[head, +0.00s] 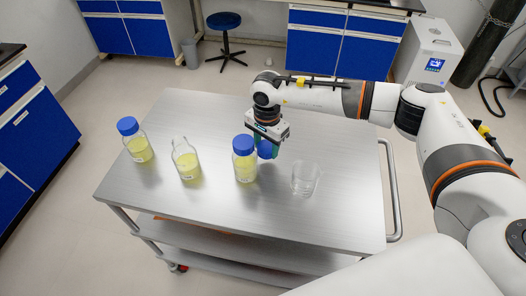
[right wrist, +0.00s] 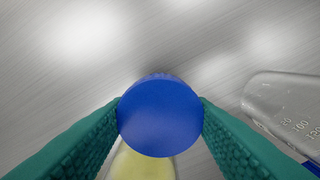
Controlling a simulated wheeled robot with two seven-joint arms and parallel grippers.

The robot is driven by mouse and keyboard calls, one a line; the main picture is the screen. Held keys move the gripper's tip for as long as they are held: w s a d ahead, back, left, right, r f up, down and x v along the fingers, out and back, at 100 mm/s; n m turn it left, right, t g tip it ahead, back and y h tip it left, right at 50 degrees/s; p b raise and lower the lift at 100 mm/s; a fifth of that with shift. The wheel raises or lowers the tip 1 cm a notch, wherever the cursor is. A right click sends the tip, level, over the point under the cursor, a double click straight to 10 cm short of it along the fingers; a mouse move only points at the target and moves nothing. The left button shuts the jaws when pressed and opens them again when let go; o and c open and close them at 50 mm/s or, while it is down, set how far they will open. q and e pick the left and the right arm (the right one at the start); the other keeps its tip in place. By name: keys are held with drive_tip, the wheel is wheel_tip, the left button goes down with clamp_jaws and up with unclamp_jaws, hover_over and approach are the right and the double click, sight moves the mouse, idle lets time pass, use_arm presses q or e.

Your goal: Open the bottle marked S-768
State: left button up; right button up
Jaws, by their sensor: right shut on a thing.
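My right gripper (head: 267,141) is shut on a blue cap (right wrist: 160,117); its green fingers press on both sides of it. The cap also shows in the head view (head: 265,150), just right of a blue-capped bottle (head: 244,170) of yellow liquid. Yellow shows below the cap in the right wrist view (right wrist: 143,165); I cannot tell whether it belongs to a bottle under the cap or beside it. An uncapped bottle (head: 186,162) and another blue-capped bottle (head: 137,147) stand to the left. No S-768 mark is readable. My left gripper is not in view.
An empty glass beaker (head: 306,180) stands right of the held cap. Clear graduated glass (right wrist: 285,110) is close to the right finger in the wrist view. The steel cart top (head: 200,205) is free at the front; a handle (head: 393,195) runs along its right side.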

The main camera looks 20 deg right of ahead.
sight(266, 162)
wheel_tip(266, 162, down, 4)
drive_tip(key=shift+f+p, duration=0.2)
drive_tip(key=shift+p, duration=0.3)
drive_tip(key=shift+f, duration=0.1)
drive_tip(key=shift+f+b, duration=0.15)
drive_tip(key=shift+b, duration=0.15)
drive_tip(key=o, duration=1.1)
